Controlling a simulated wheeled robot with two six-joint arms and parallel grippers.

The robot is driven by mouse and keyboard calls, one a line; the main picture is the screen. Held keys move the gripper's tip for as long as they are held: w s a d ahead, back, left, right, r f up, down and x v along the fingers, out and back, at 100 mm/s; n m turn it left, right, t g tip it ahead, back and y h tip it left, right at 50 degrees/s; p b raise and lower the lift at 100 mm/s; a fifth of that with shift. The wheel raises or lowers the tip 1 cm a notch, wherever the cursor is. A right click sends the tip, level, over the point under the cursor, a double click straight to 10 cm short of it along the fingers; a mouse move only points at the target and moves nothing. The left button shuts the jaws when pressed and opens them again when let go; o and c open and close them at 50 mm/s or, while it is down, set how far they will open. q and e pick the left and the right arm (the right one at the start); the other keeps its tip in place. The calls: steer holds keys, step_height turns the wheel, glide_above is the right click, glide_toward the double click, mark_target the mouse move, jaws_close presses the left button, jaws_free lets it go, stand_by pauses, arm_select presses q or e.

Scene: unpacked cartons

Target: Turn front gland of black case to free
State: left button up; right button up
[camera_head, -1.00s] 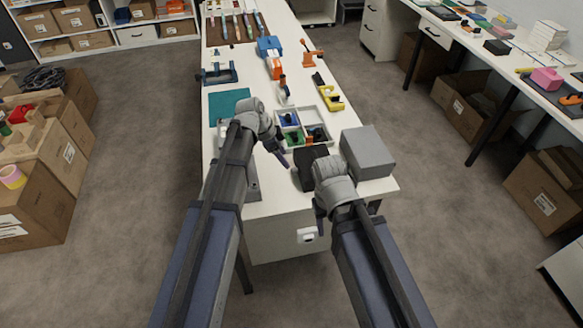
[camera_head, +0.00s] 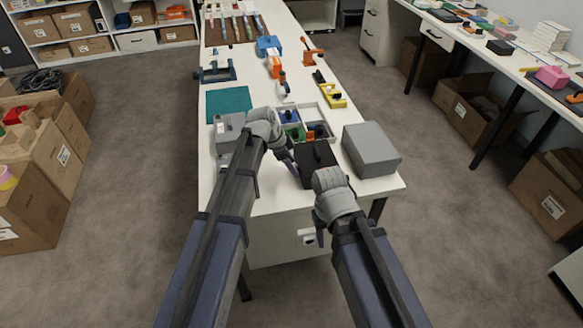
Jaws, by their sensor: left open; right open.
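The black case (camera_head: 318,153) sits near the front edge of the white workbench, with a small dark knob or fitting on its top. Its front side is partly covered by my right wrist, and I cannot make out the front gland. My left gripper (camera_head: 291,164) is open and empty at the left side of the case, close to it; I cannot tell whether it touches. My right gripper (camera_head: 320,233) is open, low in front of the bench edge and below the case.
A grey box (camera_head: 372,150) stands just right of the case. A divided tray (camera_head: 329,119) with small parts lies behind it. A grey device (camera_head: 229,131) and teal mat (camera_head: 228,104) are at the left. A white socket (camera_head: 309,238) is on the bench front.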

arm_select(q)
steer(key=shift+c, duration=0.2)
jaws_close()
stand_by(0.4)
